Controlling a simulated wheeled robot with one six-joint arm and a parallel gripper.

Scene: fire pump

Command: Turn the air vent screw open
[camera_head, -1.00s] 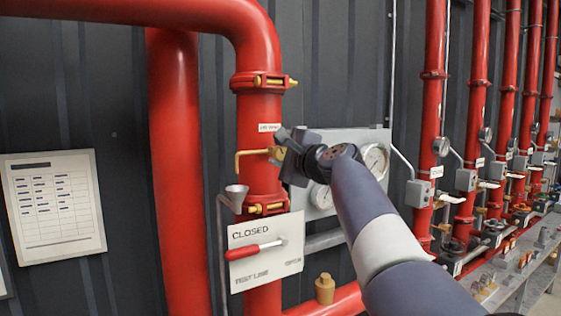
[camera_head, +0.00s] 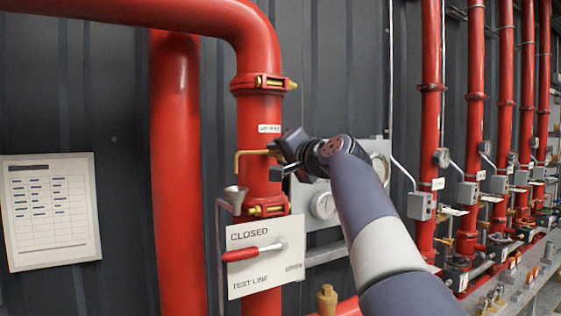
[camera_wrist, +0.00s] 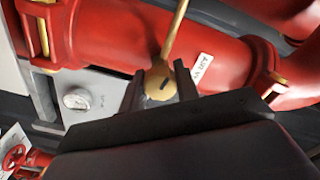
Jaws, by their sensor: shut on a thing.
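The air vent screw (camera_wrist: 160,84) is a round brass head with a dark slot, in the wrist view. It sits on the red vertical pipe (camera_head: 260,125), below a small white label (camera_head: 269,128). A thin brass outlet tube (camera_head: 250,155) runs left from it and bends down. My gripper (camera_wrist: 160,88) is shut on the screw, with one dark finger on each side of the head. In the head view my gripper (camera_head: 285,152) hides most of the screw.
A grey funnel (camera_head: 236,197) stands under the tube's end. Below is a white "CLOSED / TEST LINE" plate with a red lever (camera_head: 250,253). A gauge panel (camera_head: 325,207) is behind my arm. More red pipes (camera_head: 475,120) stand at right. A paper chart (camera_head: 52,212) hangs at left.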

